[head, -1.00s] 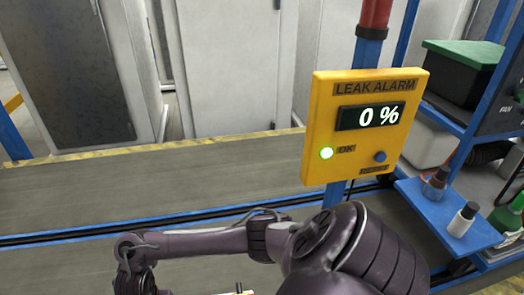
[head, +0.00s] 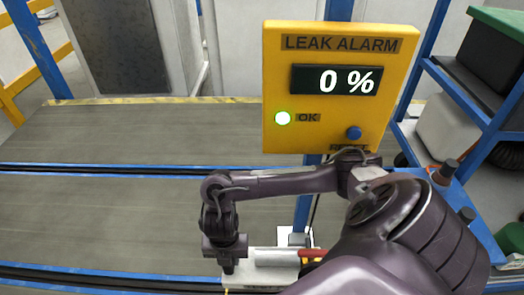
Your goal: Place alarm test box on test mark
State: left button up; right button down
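My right arm comes in from the bottom right and bends down to my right gripper (head: 229,268) at the bottom centre-left. Its fingers point down and look narrow; I cannot tell whether they are open or shut. Just right of it is a white and grey item (head: 275,263) with a red bar (head: 312,253), partly hidden by my arm. I cannot tell whether it is the alarm test box or whether the gripper touches it. No test mark can be made out. My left gripper is not in view.
A yellow leak alarm panel (head: 325,140) stands behind my arm, reading 0 % with a green OK light. A blue shelf tray (head: 455,190) with small bottles is at the right. The grey track floor (head: 100,130) at the left is clear.

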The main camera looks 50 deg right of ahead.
notch_tip(320, 180, down, 7)
jog(key=b, duration=0.4)
jog(key=shift+a+f+b, duration=0.1)
jog(key=shift+f+b, duration=0.1)
jog(key=shift+b, duration=0.15)
jog(key=shift+f+b, duration=1.3)
jog(key=shift+f, duration=5.05)
jog(key=c, duration=1.6)
grip_release()
jog(key=shift+f, duration=0.15)
jog(key=o, duration=0.4)
jog(key=shift+o, duration=0.2)
